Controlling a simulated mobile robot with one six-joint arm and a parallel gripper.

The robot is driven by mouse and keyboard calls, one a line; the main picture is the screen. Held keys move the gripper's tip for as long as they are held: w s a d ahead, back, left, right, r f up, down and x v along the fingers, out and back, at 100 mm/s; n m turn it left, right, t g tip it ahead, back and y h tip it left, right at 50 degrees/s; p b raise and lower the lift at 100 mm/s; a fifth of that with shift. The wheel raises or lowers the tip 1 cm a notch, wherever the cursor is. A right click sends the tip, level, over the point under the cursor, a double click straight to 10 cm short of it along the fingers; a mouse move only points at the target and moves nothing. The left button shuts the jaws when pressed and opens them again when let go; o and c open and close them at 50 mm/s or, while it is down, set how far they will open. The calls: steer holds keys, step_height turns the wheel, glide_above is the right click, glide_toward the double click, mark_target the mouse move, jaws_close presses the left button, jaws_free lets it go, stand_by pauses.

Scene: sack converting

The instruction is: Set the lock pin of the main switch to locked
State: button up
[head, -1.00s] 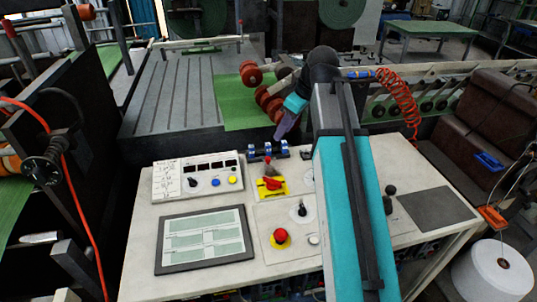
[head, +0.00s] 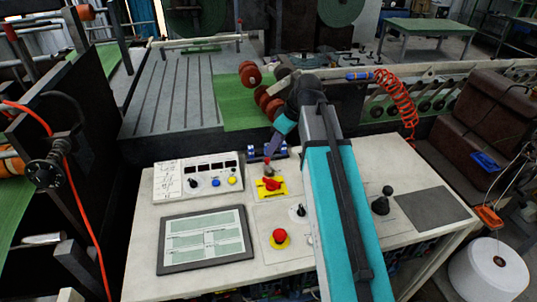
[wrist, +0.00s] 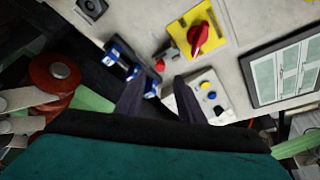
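The main switch (head: 271,184) is a red rotary handle on a yellow plate on the console top; it also shows in the wrist view (wrist: 200,38). Just behind its plate stands the small grey lock pin with a red end (head: 267,170). In the wrist view the pin's red end (wrist: 159,65) lies just beyond my fingertips, roughly in line with the gap between them. My gripper (wrist: 158,82) is open and empty, with a clear gap between its two dark fingers. In the head view my gripper (head: 269,157) is above and behind the pin; contact cannot be told.
Blue-and-black clamps (head: 258,154) stand on the console's rear edge, close to my gripper. A button panel (head: 205,182) and a screen (head: 205,240) lie to the left. A red emergency button (head: 279,237) and black selector (head: 298,211) are in front. Red rollers (wrist: 58,72) are nearby.

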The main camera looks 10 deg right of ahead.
mark_target(267, 159)
steer(key=shift+p+x, duration=0.9)
steer(key=shift+x, duration=2.35)
jaws_close()
